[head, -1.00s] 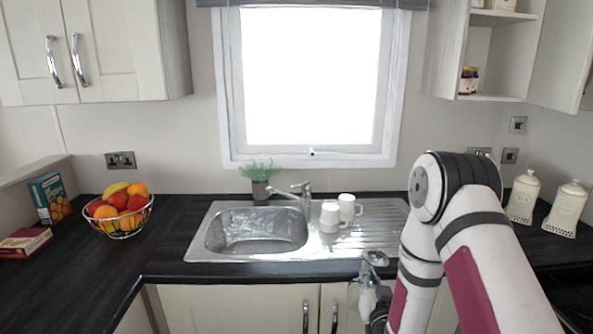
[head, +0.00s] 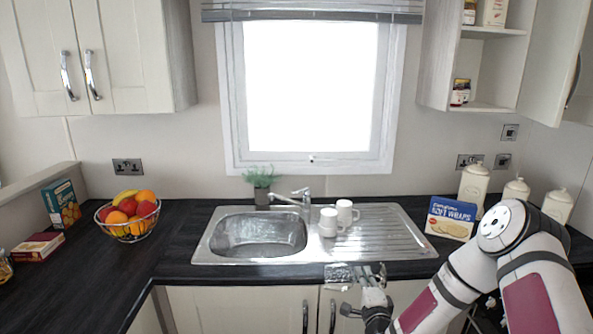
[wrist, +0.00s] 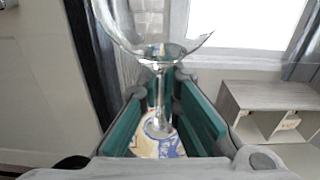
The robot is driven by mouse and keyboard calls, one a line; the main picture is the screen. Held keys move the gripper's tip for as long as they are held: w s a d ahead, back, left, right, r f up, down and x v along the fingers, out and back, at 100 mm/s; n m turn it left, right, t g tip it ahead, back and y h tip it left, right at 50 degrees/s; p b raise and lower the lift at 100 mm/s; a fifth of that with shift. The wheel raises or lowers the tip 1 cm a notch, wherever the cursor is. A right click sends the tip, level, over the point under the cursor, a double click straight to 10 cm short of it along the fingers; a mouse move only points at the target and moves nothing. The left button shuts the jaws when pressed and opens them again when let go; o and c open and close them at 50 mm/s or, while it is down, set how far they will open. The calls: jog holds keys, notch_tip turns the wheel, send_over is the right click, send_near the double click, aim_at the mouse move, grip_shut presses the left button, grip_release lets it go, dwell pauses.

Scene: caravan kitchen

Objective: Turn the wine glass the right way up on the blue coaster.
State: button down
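The wine glass is clear and hard to make out in the head view (head: 341,274), where it lies roughly sideways in front of the counter's front edge, bowl to the left. My gripper (head: 372,283) is at its right end. In the wrist view the bowl (wrist: 150,28) fills the top, and the stem (wrist: 160,85) runs down between the teal finger pads of my gripper (wrist: 163,108). I see no blue coaster in either view.
Two white mugs (head: 329,222) stand on the sink's drainer (head: 385,229). A soft wraps box (head: 450,219) and white canisters (head: 474,186) stand to the right. A fruit basket (head: 128,217) is at left. The dark counter left of the sink (head: 180,235) is clear.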

jog(key=m, duration=0.3)
jog(key=shift+d+m+p, duration=0.15)
jog(key=shift+m+p, duration=0.2)
jog(key=shift+m, duration=0.05)
jog(key=m, duration=0.4)
jog(key=shift+m, duration=0.4)
jog(key=m, duration=0.4)
jog(key=shift+f+m, duration=0.1)
jog(key=shift+m, duration=0.2)
jog(key=m, duration=0.3)
jog(key=shift+w+m, duration=0.1)
jog(key=shift+m, duration=0.2)
jog(key=shift+m+b, duration=0.35)
jog(key=shift+m, duration=0.35)
